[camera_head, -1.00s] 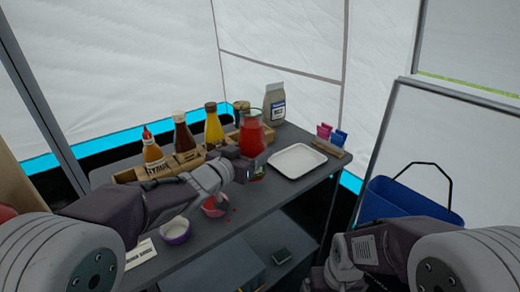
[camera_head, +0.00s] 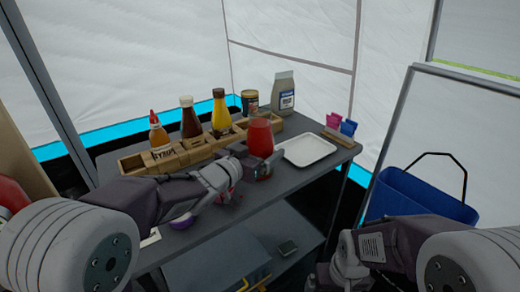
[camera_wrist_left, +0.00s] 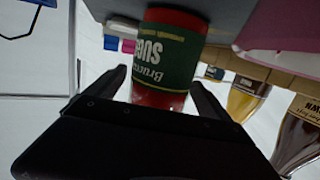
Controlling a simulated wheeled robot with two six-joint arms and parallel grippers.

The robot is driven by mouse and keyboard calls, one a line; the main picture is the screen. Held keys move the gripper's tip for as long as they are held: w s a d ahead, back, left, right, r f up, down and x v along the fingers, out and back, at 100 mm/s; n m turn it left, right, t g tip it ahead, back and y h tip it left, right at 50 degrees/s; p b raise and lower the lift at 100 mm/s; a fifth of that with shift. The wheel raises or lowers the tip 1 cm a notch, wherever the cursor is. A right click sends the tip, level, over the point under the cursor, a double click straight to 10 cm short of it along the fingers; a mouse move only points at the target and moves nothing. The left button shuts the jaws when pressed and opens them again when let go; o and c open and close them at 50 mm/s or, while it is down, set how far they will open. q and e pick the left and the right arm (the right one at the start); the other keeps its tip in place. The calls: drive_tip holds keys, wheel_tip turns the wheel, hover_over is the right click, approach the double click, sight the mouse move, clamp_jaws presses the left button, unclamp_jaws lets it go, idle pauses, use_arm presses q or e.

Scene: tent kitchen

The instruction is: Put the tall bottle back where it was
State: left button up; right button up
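The tall bottle (camera_head: 260,138) is red and stands up from my left gripper (camera_head: 260,170), left of the white tray. In the left wrist view the bottle (camera_wrist_left: 163,50) shows a green label, upside down, between the two fingers of my left gripper (camera_wrist_left: 160,78). The fingers flank it closely and seem shut on it. Its lower end is near the dark table top; I cannot tell whether it touches. My right arm is at the lower right of the head view; its fingertips are out of view.
A wooden caddy (camera_head: 140,164) holds several bottles behind my left arm. A white tray (camera_head: 309,150) lies to the right, with a large pale container (camera_head: 282,95) behind. A purple bowl (camera_head: 182,221) and red spots are near my left arm. A blue bin (camera_head: 420,197) stands right.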

use_arm(q)
drive_tip(key=shift+r, duration=0.2)
drive_tip(key=p+v, duration=0.3)
drive_tip(key=v, duration=0.9)
drive_tip(key=shift+f+p, duration=0.15)
drive_tip(key=shift+p, duration=0.15)
